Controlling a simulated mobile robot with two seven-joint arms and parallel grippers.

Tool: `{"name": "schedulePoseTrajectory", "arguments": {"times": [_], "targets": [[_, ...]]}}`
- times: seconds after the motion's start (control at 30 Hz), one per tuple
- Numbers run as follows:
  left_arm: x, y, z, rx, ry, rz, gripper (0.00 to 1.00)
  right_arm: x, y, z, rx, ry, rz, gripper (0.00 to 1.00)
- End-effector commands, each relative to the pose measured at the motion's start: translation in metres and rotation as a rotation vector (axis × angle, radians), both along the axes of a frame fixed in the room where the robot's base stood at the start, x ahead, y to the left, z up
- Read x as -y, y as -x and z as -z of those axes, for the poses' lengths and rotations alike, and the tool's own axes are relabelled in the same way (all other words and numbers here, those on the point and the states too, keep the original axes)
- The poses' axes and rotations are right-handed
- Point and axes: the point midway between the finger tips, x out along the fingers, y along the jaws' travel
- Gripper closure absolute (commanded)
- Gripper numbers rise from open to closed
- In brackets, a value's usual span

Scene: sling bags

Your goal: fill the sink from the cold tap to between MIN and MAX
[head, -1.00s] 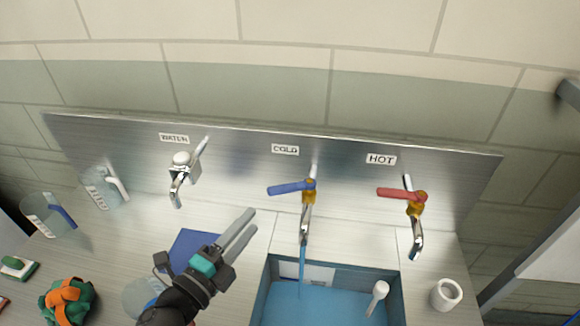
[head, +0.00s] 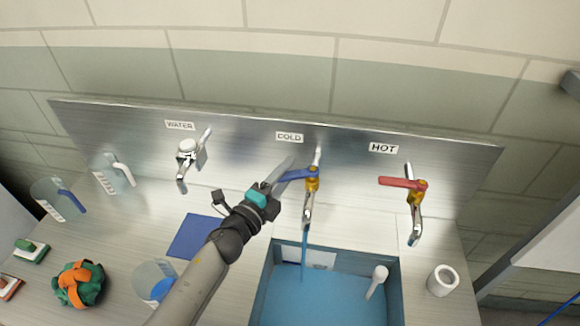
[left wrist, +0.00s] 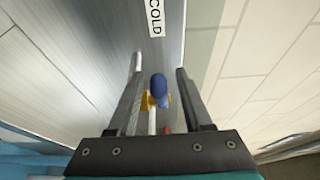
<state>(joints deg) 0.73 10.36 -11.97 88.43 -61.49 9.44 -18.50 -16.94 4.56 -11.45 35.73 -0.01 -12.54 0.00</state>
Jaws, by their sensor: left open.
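The cold tap (head: 311,190) stands under the COLD label, its blue lever (head: 299,174) pointing left. A stream of water (head: 304,255) runs from it into the blue sink (head: 264,280). Water (head: 325,300) covers the sink's bottom. A white plate (head: 318,258) on the back wall is partly above the water, its marks too small to read. My left gripper (head: 284,172) is at the lever's left end. In the left wrist view, the open fingers (left wrist: 160,70) stand on either side of the blue lever (left wrist: 158,88), with gaps visible. My right gripper is out of view.
The hot tap (head: 415,205), with its red lever, is to the right, and the WATER tap (head: 187,160) to the left. A white-handled object (head: 377,278) leans in the sink. A white cup (head: 443,280) stands right of it. Jugs and a green-orange bundle (head: 78,284) are left.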

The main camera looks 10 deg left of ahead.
Motion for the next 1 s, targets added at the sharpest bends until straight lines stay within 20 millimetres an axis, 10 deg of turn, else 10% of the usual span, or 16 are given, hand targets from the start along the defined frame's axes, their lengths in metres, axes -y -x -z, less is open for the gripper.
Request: {"name": "schedulePoseTrajectory", "arguments": {"times": [0.57,1.0], "targets": [[0.007,-0.019,0.0,0.0,0.001,0.0,0.51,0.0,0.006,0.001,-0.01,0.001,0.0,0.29],[0.007,-0.019,0.0,0.0,0.001,0.0,1.0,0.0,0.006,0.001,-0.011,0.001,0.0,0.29]]}}
